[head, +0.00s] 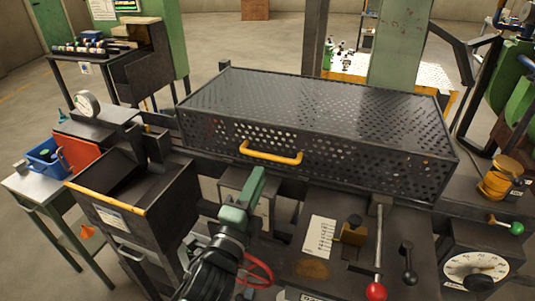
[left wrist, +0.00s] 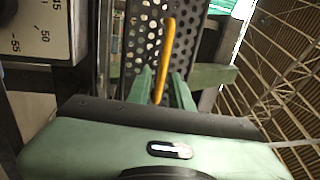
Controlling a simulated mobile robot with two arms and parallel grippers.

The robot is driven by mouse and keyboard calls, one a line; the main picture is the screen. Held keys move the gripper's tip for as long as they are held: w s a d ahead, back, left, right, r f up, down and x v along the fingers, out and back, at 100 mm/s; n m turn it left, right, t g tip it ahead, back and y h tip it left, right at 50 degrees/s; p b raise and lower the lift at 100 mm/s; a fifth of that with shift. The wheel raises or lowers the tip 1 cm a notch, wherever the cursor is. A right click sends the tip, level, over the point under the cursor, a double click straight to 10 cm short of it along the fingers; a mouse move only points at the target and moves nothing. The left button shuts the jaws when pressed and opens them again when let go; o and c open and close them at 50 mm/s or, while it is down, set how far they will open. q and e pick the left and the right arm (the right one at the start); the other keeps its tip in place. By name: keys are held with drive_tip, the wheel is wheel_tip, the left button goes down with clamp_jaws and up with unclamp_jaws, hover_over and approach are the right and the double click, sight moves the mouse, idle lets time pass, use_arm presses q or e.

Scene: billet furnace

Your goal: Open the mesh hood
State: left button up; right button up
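The mesh hood (head: 320,120) is a dark perforated box, shut, lying across the middle of the machine. Its yellow bar handle (head: 271,155) is on the front face, left of centre. My left gripper (head: 258,176) is just in front of and below the handle in the head view. In the left wrist view my left gripper (left wrist: 162,76) has its two green fingers apart. The yellow handle (left wrist: 167,50) lines up with the gap between them. I see no grip on it, and the exact distance is hard to tell. My right gripper is not in view.
Right of my left arm, a panel carries a red-knobbed lever (head: 377,250) and a black-knobbed lever (head: 408,262). A dial box (head: 477,268) is at lower right. A dark bin (head: 135,205) with a yellow rim stands left. A green post (head: 399,45) rises behind the hood.

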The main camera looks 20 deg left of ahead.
sight(269, 157)
use_arm(q)
drive_tip(key=w, duration=0.2)
drive_tip(key=w+r+p, duration=0.1)
drive_tip(key=w, duration=0.1)
drive_tip(key=w+p, duration=0.1)
drive_tip(key=w, duration=0.1)
drive_tip(key=shift+w+d+r, duration=0.2)
drive_tip(key=shift+w+r, duration=0.15)
drive_tip(key=shift+r, duration=0.05)
drive_tip(key=shift+w+d, duration=0.1)
drive_tip(key=shift+w, duration=0.25)
drive_tip(key=shift+c, duration=0.3)
clamp_jaws()
drive_tip(key=shift+f, duration=0.1)
idle(0.4)
